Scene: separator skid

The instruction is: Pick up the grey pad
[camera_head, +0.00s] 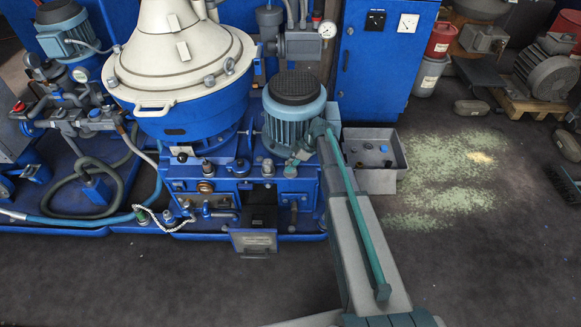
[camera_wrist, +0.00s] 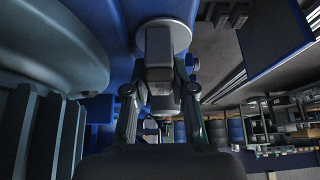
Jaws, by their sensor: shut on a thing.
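My gripper (camera_wrist: 159,92) has its two dark fingers on either side of a grey block, which looks like the grey pad (camera_wrist: 159,73), and is shut on it. The pad is close in front of a round pale grey disc (camera_wrist: 178,36) on a blue surface; I cannot tell whether it is attached or touching. In the head view my arm reaches to the right side of the blue ribbed motor (camera_head: 293,108). My gripper's fingers and the pad cannot be made out clearly there.
The blue separator with its cream lid (camera_head: 180,52) stands left of the motor. A grey tray (camera_head: 392,150) lies right of my arm. An open drawer (camera_head: 254,240) juts out at the front. Grey-green granules (camera_head: 440,175) are spread on the floor. The front floor is clear.

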